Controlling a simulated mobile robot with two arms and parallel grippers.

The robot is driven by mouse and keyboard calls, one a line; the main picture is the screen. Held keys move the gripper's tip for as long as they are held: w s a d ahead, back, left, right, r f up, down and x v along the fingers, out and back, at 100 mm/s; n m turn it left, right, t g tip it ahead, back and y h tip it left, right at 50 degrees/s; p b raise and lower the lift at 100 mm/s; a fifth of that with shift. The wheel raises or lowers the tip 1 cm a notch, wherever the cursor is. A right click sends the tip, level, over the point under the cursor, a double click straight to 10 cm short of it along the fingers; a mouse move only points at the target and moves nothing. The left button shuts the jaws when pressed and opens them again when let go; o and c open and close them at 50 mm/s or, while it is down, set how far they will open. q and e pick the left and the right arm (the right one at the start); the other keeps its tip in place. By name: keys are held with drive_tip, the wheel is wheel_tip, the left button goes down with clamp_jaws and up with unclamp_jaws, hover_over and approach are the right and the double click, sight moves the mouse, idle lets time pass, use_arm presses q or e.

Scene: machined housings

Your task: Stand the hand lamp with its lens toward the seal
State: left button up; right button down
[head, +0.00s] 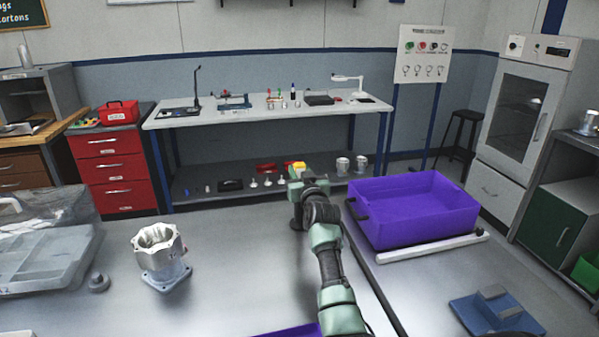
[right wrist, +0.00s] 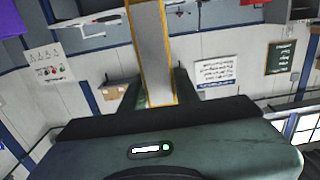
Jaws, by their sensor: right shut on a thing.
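My right gripper (head: 296,178) is stretched out over the far part of the near table. It is shut on a yellow thing (head: 299,166), probably the hand lamp, whose tip shows beyond the fingers. In the right wrist view this thing (right wrist: 152,55) is a long grey body with yellow edges, between the two fingers. I cannot tell which way its lens faces. A machined metal housing (head: 160,256) with a blue-grey flange stands on the table at left. I cannot make out a seal; the housing's inside is mostly hidden. My left gripper is not in view.
A purple bin (head: 413,205) stands right of my arm, with a white bar (head: 430,246) before it. A blue fixture (head: 495,311) lies at front right. A clear case (head: 45,257) and small grey knob (head: 97,283) are at left. The table between housing and arm is clear.

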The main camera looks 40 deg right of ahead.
drive_tip(key=c, duration=1.5)
unclamp_jaws()
drive_tip(key=shift+f, duration=0.1)
drive_tip(key=o, duration=0.4)
drive_tip(key=shift+o, duration=0.2)
drive_tip(key=shift+s+a+r+p, duration=0.15)
drive_tip(key=shift+r+p, duration=0.1)
drive_tip(key=shift+p, duration=0.05)
drive_tip(key=p+v, duration=0.7)
drive_tip(key=v, duration=0.4)
drive_tip(key=shift+s, duration=0.3)
